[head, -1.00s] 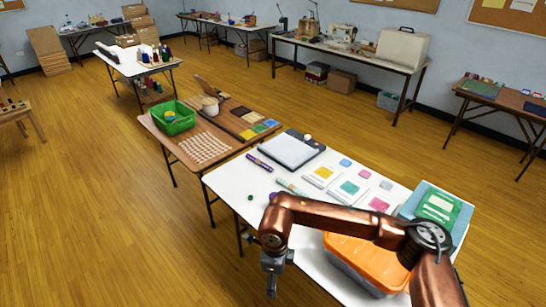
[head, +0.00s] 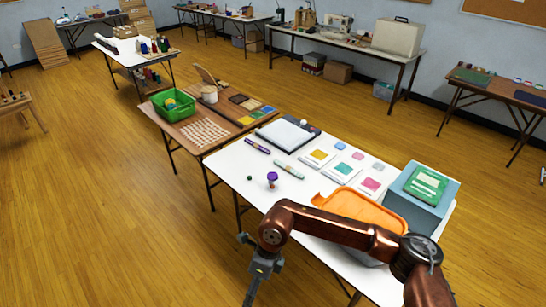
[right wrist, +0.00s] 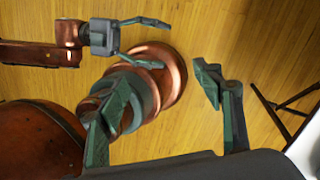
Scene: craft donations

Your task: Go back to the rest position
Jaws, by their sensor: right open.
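My right arm comes in from the right in the head view, above the white table's front part. Its gripper (head: 255,282) hangs past the table's left edge, tips near or beyond the bottom of the picture. In the right wrist view my right gripper (right wrist: 160,88) has its two fingers wide apart, with nothing between them; copper-coloured arm parts show behind. My left gripper (right wrist: 152,43) shows at the upper left of that view, its fingers apart and empty above the wooden floor. It is not in the head view.
The white table (head: 235,165) holds an orange lid (head: 350,205), a blue box (head: 415,215) with a green packet (head: 427,184), a purple-topped item (head: 272,180), markers and cards. A brown table (head: 175,130) with a green basket (head: 173,105) adjoins. Floor (head: 100,210) at left is clear.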

